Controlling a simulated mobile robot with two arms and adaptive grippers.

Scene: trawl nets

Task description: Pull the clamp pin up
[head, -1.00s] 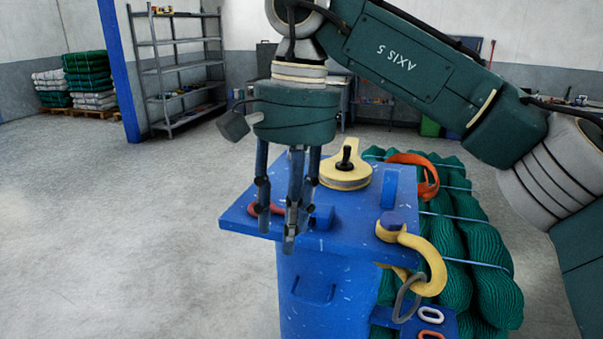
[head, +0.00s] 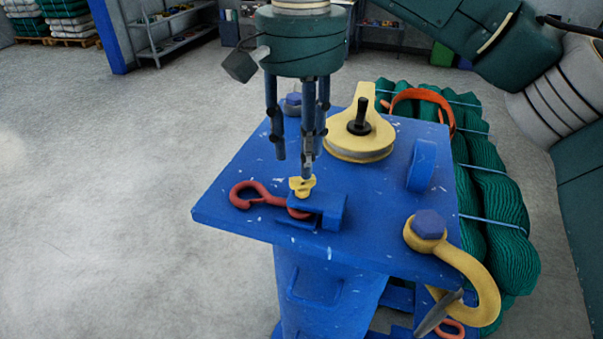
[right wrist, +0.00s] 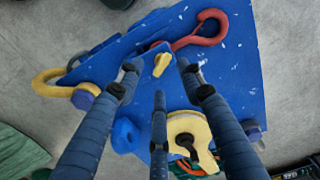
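The clamp pin (head: 302,187) is a small yellow piece with a winged head. It stands on the blue clamp block (head: 330,210) on top of the blue stand. A red hook (head: 250,195) runs into this clamp. My right gripper (head: 301,160) points down just above the pin, its fingers apart and empty. In the right wrist view my right gripper (right wrist: 156,77) has its three fingers spread, and the yellow pin (right wrist: 162,65) shows between the tips. I cannot tell whether any finger touches it. My left gripper is not in view.
A yellow pulley block (head: 358,148) sits behind the clamp on the blue stand top (head: 385,215). A blue upright lug (head: 422,165) and a yellow shackle (head: 478,285) are to the right. Green net bundles (head: 495,205) lie beyond. The floor at left is clear.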

